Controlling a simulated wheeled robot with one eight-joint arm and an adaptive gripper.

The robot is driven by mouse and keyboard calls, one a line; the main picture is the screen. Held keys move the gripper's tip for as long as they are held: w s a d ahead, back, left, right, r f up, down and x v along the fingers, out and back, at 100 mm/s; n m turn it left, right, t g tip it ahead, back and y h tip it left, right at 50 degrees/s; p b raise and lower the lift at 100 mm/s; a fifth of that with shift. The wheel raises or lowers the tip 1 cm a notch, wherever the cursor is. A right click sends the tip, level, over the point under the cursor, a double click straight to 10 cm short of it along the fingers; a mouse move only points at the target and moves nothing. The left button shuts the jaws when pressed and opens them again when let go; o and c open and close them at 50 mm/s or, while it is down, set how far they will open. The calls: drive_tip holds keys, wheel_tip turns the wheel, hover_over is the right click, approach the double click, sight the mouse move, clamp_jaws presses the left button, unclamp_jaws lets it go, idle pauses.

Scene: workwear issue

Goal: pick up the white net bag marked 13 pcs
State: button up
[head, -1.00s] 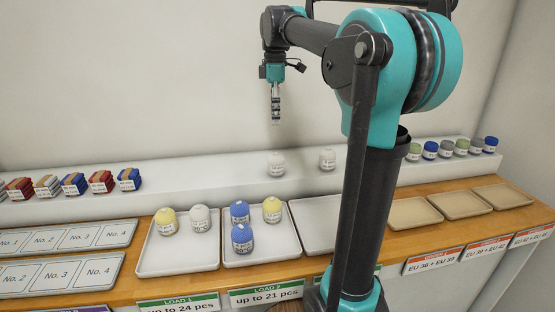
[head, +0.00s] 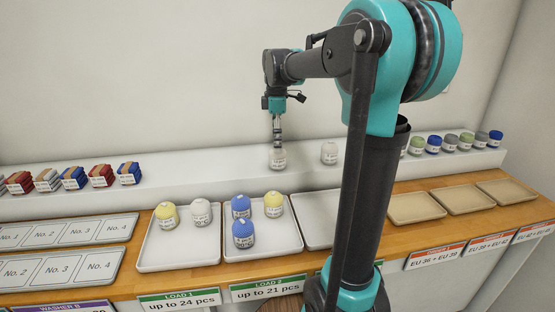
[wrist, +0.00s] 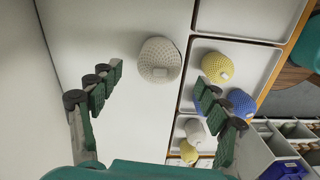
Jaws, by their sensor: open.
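A white net bag (head: 278,159) stands on the white raised shelf, with a label too small to read. My gripper (head: 277,141) points down right above it, its fingertips close to the bag's top in the head view. In the wrist view my gripper (wrist: 158,88) is open and empty, and the white bag (wrist: 159,60) lies between and beyond the spread fingers. A second white bag (head: 329,153) stands to its right on the shelf. A third white bag (head: 201,212) is in the left tray. I cannot read which is marked 13 pcs.
The left tray (head: 160,260) also holds a yellow bag. The tray beside it (head: 285,246) holds two blue bags and a yellow one. Folded bundles (head: 73,178) stand at the shelf's left, several small bags (head: 450,142) at its right. Shelf around the near white bag is clear.

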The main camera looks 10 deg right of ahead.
sight(278, 158)
drive_tip(key=shift+d+f, duration=0.1)
drive_tip(key=shift+f, duration=2.5)
drive_tip(key=shift+c, duration=0.5)
drive_tip(key=c, duration=1.2)
